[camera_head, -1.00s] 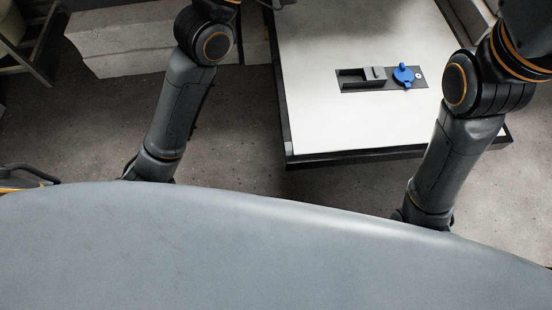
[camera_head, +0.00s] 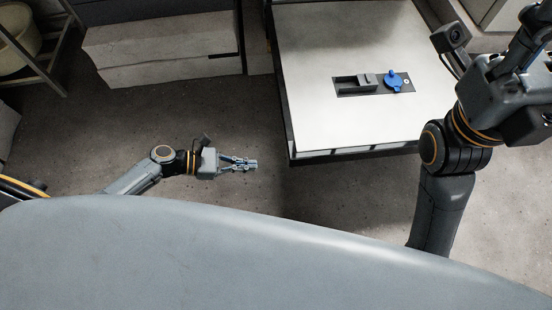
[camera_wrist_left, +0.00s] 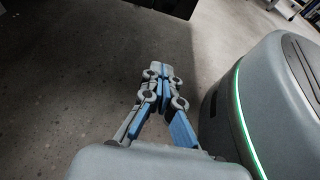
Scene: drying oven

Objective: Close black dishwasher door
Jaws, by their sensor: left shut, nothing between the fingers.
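The dishwasher door (camera_head: 330,115) lies open and roughly flat in the upper middle of the head view. Its pale inner face is up, with a dark edge and a dispenser panel with a blue cap (camera_head: 394,82). My left gripper (camera_head: 250,164) is low over the floor, left of the door's near left corner, pointing right. It is shut and empty, apart from the door in the picture. In the left wrist view its fingertips (camera_wrist_left: 160,70) are together above bare floor. My right gripper (camera_head: 528,60) is at the upper right, right of the door; its fingers are not clear.
A pale cabinet or block (camera_head: 155,50) stands at the back left. A shelf frame (camera_head: 30,55) with a round container is at the far left. The concrete floor (camera_head: 200,115) between them and the door is clear.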

